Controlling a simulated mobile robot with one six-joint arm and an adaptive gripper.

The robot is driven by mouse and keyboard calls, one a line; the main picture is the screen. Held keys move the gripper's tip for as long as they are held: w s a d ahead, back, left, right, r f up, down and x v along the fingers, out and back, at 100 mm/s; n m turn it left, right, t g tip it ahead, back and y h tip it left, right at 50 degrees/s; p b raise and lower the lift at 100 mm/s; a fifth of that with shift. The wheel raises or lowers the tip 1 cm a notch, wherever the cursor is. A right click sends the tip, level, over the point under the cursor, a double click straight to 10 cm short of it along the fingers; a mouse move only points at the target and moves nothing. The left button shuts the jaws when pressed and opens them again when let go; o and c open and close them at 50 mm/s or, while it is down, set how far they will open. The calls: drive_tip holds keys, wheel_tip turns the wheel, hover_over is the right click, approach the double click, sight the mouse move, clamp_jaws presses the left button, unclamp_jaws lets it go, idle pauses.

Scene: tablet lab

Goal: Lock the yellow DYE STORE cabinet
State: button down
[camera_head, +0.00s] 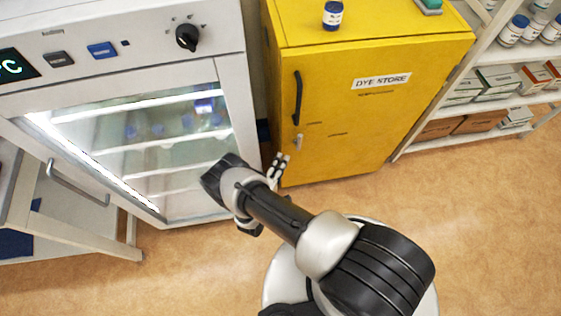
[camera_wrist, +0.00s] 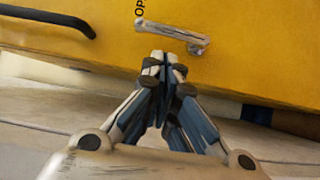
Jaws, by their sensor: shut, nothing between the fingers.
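The yellow DYE STORE cabinet (camera_head: 385,125) stands at the centre back in the head view, its door closed. Its black handle (camera_head: 297,98) is upright on the door's left side. A small metal lock lever (camera_head: 299,141) sits below the handle. In the wrist view the lever (camera_wrist: 172,34) shows close ahead, with part of a label at its upper left. The black handle (camera_wrist: 48,18) is at the upper left there. My gripper (camera_wrist: 163,58) is shut and empty, its fingertips just short of the lever. I cannot tell if they touch it.
A glass-fronted incubator (camera_head: 140,130) stands left of the cabinet, close to my arm. Shelves with boxes and jars (camera_head: 495,85) stand to the right. A jar (camera_head: 333,14) sits on the cabinet top. The floor (camera_head: 480,230) at right is clear.

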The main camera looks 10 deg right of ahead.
drive_tip(key=b+x, duration=0.1)
drive_tip(key=x, duration=0.6)
drive_tip(key=shift+a+r, duration=0.1)
